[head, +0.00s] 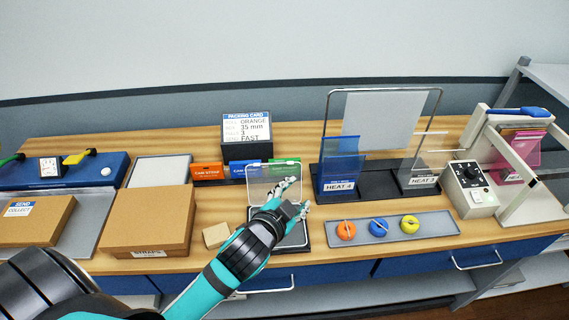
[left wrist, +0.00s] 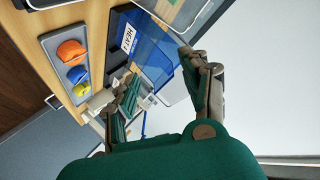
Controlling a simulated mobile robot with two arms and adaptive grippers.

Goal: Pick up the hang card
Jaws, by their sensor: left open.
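No label in view reads hang card, and I cannot tell for certain which thing it is. A clear upright card-like panel (head: 264,184) stands at a dark-rimmed tray (head: 291,240) near the front edge. My left gripper (head: 296,195) is in front of this panel's right side and covers part of the tray. In the left wrist view the left gripper (left wrist: 160,65) has its fingers spread with nothing between them. Beyond them is a blue see-through panel (left wrist: 155,55) on a dark base marked HEAT. My right gripper is not in view.
A wire frame with a pale sheet (head: 383,120) stands behind the HEAT 4 panel (head: 340,165). A grey tray (head: 437,232) holds orange, blue and yellow knobs. A cardboard box (head: 150,220) and small wooden block (head: 216,235) lie left. Coloured cards (head: 207,171) stand behind.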

